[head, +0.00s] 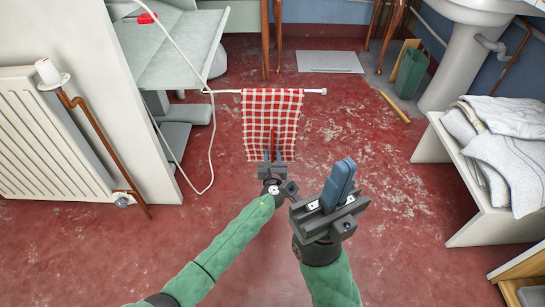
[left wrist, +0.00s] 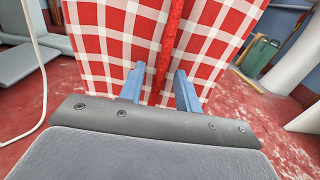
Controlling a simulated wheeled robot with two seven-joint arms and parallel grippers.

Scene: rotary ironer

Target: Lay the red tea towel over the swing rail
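The red and white checked tea towel (head: 271,115) hangs over the white swing rail (head: 228,91), its lower edge above the floor. In the left wrist view the towel (left wrist: 100,40) fills the upper middle. My left gripper (head: 273,158) is at the towel's lower edge. Its two blue fingers (left wrist: 160,85) stand apart, with a narrow red fold or edge of cloth (left wrist: 171,40) between them and gaps beside it. My right gripper (head: 341,180) is right of the towel and nearer to me, clear of it. Its blue fingers look like one block, so their gap cannot be judged.
The ironer's pale board (head: 165,55) and a white cord (head: 207,120) are left of the towel. A radiator (head: 45,145) stands at far left. A white bench (head: 470,185) with folded towels (head: 510,150) is at right. Floor between is clear.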

